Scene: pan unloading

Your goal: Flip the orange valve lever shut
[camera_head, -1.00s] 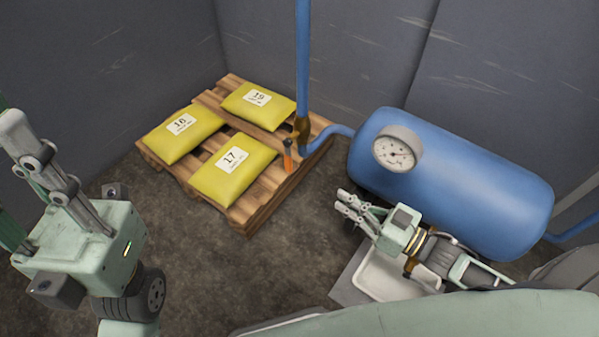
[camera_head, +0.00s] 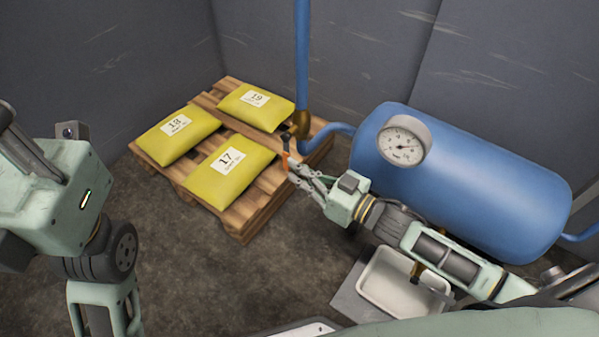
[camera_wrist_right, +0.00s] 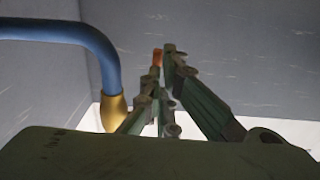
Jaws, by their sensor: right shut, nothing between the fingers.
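The orange valve lever (camera_head: 285,157) shows beside the brass valve body (camera_head: 302,124) on the blue pipe, near the pallet's right side. Its dark upper end (camera_head: 286,140) stands above my fingers. My right gripper (camera_head: 293,167) is shut and empty, with its fingertips at the lever's lower part, partly covering it. In the right wrist view, a bit of orange (camera_wrist_right: 157,57) shows at the fingertips (camera_wrist_right: 164,62); whether they touch cannot be told. My left gripper (camera_head: 25,150) is at the left edge, its fingertips cut off.
A wooden pallet (camera_head: 250,222) holds yellow numbered sacks (camera_head: 228,172). A blue tank (camera_head: 470,185) with a round gauge (camera_head: 404,140) stands to the right, close behind my right arm. A white basin (camera_head: 385,290) lies below that arm. Bare floor is in front of the pallet.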

